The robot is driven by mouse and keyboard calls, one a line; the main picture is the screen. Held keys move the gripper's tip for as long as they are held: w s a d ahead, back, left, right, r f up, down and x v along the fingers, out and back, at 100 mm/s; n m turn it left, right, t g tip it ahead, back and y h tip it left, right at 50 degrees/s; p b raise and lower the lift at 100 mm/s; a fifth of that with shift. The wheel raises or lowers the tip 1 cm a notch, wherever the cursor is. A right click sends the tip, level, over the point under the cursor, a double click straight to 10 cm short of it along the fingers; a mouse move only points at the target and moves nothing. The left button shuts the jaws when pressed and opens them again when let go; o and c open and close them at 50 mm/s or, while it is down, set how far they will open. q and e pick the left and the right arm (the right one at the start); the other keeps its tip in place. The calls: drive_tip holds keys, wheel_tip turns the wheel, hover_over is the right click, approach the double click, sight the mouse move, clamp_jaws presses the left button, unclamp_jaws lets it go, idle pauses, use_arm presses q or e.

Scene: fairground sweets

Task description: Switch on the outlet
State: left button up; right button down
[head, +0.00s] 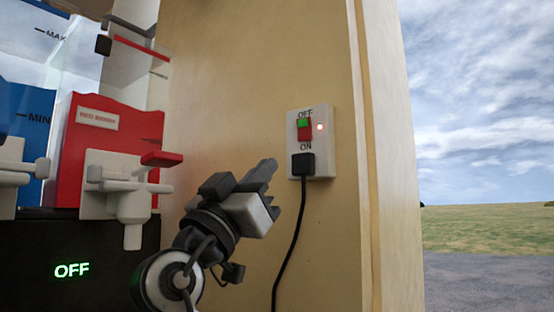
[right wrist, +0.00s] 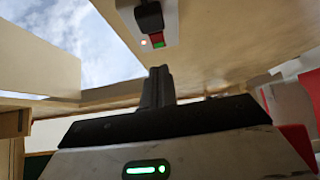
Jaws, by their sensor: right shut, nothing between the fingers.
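The white outlet (head: 325,160) is fixed to the cream wall. Its rocker switch (head: 304,128), green on top and red below, sits between the OFF and ON labels. A small reddish light (head: 320,127) glows beside it. A black plug (head: 303,164) sits in the lower part. The outlet (right wrist: 170,22) also shows upside down at the top of the right wrist view. My right gripper (head: 268,167) is shut and empty, left of and below the switch, apart from it in the picture. Its fingers also show in the right wrist view (right wrist: 158,74). My left gripper is not in view.
A drinks machine with a red tank (head: 105,135), a blue tank (head: 36,130) and white taps stands at the left. Its black base (head: 110,245) displays a green OFF. A black cord (head: 297,225) hangs from the plug. Open ground lies beyond the wall's right edge.

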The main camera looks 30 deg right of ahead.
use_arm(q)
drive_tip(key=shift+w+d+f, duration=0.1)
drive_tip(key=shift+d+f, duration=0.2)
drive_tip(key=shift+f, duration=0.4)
use_arm(e)
drive_tip(key=v, duration=0.3)
drive_tip(key=shift+d+f, duration=0.2)
drive_tip(key=shift+d, duration=0.05)
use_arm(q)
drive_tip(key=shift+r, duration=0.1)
